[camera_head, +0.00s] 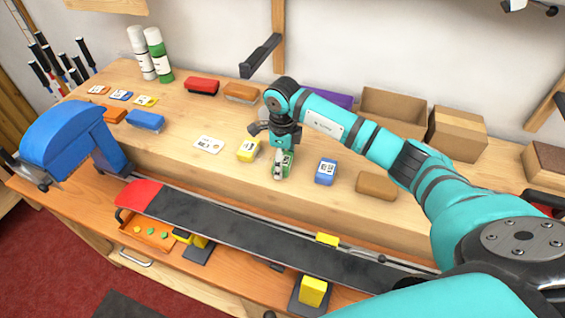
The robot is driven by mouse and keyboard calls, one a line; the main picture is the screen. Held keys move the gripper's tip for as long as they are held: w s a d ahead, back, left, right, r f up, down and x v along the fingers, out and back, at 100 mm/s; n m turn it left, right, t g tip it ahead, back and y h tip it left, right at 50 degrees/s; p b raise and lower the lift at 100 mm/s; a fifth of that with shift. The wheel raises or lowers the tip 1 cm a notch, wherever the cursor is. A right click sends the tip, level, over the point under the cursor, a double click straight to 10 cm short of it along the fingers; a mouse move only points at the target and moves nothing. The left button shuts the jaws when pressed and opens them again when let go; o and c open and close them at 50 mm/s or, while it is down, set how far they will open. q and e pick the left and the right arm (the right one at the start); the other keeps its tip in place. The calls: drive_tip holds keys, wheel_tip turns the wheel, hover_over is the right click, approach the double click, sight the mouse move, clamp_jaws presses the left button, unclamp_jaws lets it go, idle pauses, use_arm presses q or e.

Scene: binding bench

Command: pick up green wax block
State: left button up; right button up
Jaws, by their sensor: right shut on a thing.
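The green wax block (288,160) is in the middle of the bench, between a yellow block (248,150) and a blue block (326,171). My right gripper (281,164) reaches down from above and is shut on the green block, hiding part of it. I cannot tell whether the block touches the bench top. My left gripper is not in view.
A ski or snowboard-like board (260,235) lies along the front on yellow supports. A tan block (377,185) and open cardboard box (393,107) stand to the right. A large blue device (65,135) and two spray bottles (158,55) are left.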

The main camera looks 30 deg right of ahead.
drive_tip(key=shift+c, duration=1.1)
drive_tip(key=shift+r, duration=0.15)
drive_tip(key=shift+r+b, duration=0.3)
drive_tip(key=shift+b, duration=0.05)
wheel_tip(320, 180, up, 2)
drive_tip(key=shift+w+r+b, duration=0.1)
drive_tip(key=shift+b, duration=0.55)
drive_tip(key=s+a+r+b, duration=0.1)
drive_tip(key=s+b, duration=0.1)
drive_tip(key=s, duration=0.6)
drive_tip(key=s+a+r+b, duration=0.1)
drive_tip(key=s+a+b, duration=0.1)
drive_tip(key=s, duration=0.6)
drive_tip(key=shift+a, duration=0.25)
drive_tip(key=shift+w, duration=0.1)
